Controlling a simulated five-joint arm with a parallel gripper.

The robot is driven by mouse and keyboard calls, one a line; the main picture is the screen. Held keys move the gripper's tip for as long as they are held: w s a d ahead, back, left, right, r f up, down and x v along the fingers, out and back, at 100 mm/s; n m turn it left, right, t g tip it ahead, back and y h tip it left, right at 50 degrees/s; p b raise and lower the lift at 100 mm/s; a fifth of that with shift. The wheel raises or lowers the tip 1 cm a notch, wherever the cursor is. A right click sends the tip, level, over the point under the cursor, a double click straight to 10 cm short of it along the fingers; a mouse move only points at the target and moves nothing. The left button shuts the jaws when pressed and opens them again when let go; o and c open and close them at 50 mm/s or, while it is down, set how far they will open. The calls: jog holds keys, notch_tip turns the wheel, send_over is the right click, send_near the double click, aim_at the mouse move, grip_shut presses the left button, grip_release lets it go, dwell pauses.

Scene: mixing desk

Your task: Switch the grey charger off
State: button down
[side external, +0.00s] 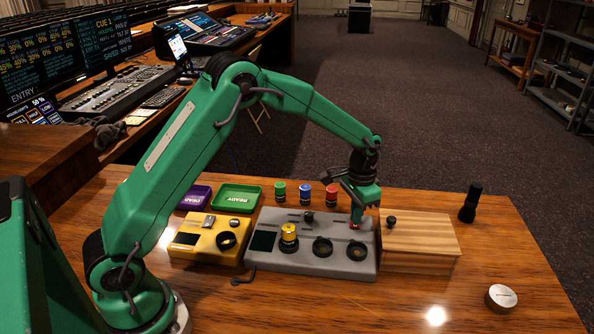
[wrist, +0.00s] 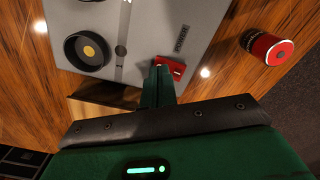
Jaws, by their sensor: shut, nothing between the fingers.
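The grey charger (side external: 312,263) stands on the wooden table, and its grey top also shows in the wrist view (wrist: 150,32). It has a dark screen, a yellow cell (side external: 289,233) in its left well, and two round black wells that look empty. A red switch (wrist: 172,67) sits near the charger's edge, by small dark lettering; in the side view it is mostly behind my fingers. My gripper (side external: 356,220) is shut and empty, pointing down at the charger's back right corner. In the wrist view its fingertips (wrist: 160,70) are right at the red switch; I cannot tell if they touch.
A wooden box (side external: 420,240) stands close to the charger's right, a yellow device (side external: 205,243) to its left. Behind are green (side external: 280,193), blue (side external: 305,195) and red (side external: 331,196) cells and a green tray (side external: 236,198). A black torch (side external: 470,203) and silver tin (side external: 501,298) stand right.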

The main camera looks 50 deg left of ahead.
aim_at(353, 226)
jog(key=shift+r, duration=3.05)
jog(key=s+a+r+n+t, duration=0.1)
jog(key=s+a+r+t, duration=0.15)
jog(key=s+r, duration=1.05)
jog(key=s+n+t, duration=0.2)
jog(key=s+t, duration=0.1)
jog(key=s, duration=1.4)
jog(key=shift+a+r, duration=0.35)
jog(key=shift+a, duration=0.05)
